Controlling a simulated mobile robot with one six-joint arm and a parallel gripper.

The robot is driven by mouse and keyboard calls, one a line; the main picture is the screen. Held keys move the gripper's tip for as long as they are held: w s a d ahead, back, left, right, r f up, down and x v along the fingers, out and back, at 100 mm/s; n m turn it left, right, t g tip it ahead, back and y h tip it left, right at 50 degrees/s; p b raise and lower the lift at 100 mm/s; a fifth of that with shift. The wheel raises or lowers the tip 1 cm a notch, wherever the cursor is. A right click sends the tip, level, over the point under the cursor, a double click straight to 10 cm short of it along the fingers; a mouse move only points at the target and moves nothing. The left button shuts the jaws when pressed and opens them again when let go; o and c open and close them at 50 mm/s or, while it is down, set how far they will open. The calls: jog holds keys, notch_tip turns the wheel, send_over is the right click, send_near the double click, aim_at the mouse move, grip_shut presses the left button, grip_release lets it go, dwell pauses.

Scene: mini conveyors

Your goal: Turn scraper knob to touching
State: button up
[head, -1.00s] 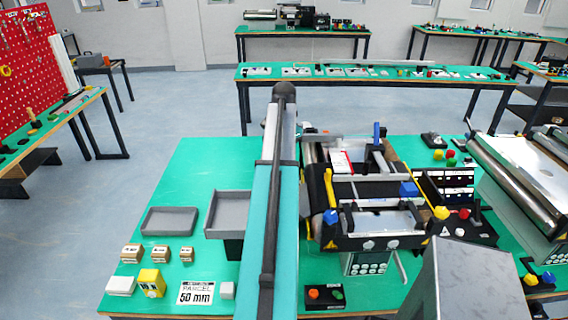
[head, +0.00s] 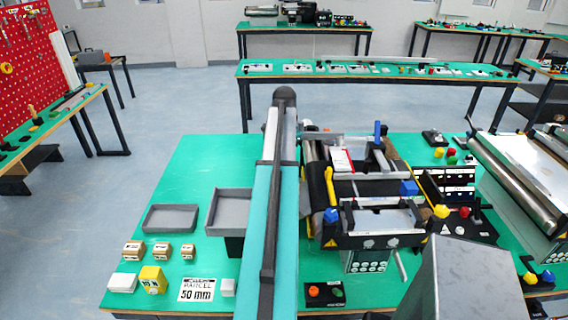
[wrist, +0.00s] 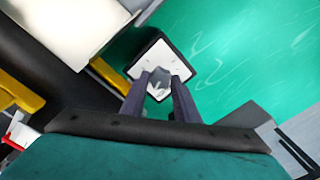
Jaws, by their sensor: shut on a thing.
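The scraper knob (wrist: 160,83) is a small grey knob in front of a white, dark-edged plate (wrist: 172,60) in the wrist view. My gripper (wrist: 161,80) has its two dark fingers shut on the knob, one on each side. The knob's underside is hidden by the fingers. In the head view my teal arm stands in front of the conveyor's left end, so the gripper and knob are hidden there. I cannot tell whether the scraper touches the belt.
The small conveyor unit (head: 372,190) with yellow and blue parts stands right of my arm. Its black belt (wrist: 60,85) shows beside the knob. Grey trays (head: 171,218), small boxes (head: 133,250) and a 50 mm card (head: 196,290) lie left.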

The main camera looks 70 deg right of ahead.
jog(key=shift+o, duration=0.2)
jog(key=shift+s+n, duration=0.1)
jog(key=shift+n, duration=3.7)
jog(key=o, duration=1)
jog(key=shift+o, duration=0.2)
notch_tip(320, 180, up, 12)
jog(key=p, duration=0.6)
